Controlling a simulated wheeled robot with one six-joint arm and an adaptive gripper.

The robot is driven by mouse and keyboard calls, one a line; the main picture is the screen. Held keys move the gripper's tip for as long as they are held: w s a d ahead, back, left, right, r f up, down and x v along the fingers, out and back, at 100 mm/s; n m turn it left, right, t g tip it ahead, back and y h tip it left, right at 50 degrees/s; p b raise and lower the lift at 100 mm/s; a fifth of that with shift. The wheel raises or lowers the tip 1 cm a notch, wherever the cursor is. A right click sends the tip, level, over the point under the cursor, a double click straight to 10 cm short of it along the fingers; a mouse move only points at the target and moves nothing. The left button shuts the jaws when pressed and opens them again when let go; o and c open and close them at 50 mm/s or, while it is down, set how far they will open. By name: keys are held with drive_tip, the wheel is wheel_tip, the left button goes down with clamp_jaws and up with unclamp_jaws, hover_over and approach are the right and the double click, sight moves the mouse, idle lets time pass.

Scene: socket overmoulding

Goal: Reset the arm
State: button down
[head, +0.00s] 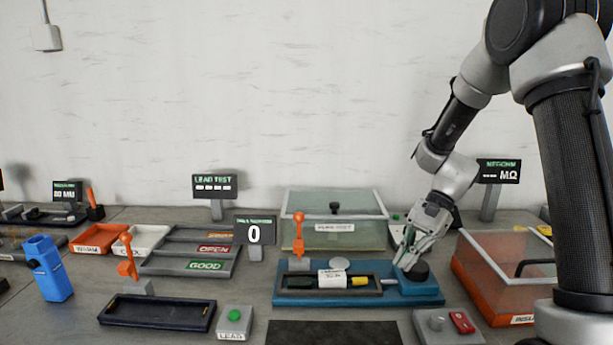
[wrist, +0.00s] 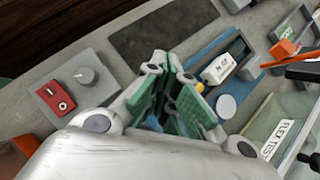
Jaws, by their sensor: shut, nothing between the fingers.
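My arm reaches down from the upper right in the head view. The fixture's dark tray (head: 372,293) holds a part with a white label (head: 332,277) and a yellow end (head: 359,281). The labelled part also shows in the wrist view (wrist: 217,69).
An orange-based box with a clear lid (head: 510,262) stands close at right, a lidded glass box (head: 335,212) behind the fixture. An orange lever (head: 299,232) rises at the fixture's left. A red-switch control box (head: 447,325) and dark mat (head: 334,334) lie in front. Space above is open.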

drive_tip(key=s+d+r+n+t+h, duration=0.6)
drive_tip(key=s+d+r+n+t, duration=0.2)
drive_tip(key=s+d+r, duration=0.5)
drive_tip(key=s+r+n, duration=0.2)
drive_tip(key=s+r, duration=0.1)
drive_tip(key=s, duration=0.1)
drive_tip(key=shift+s+d+r+t+h, duration=0.15)
drive_tip(key=shift+d+r+t+h, duration=0.2)
drive_tip(key=shift+r+t+h, duration=0.05)
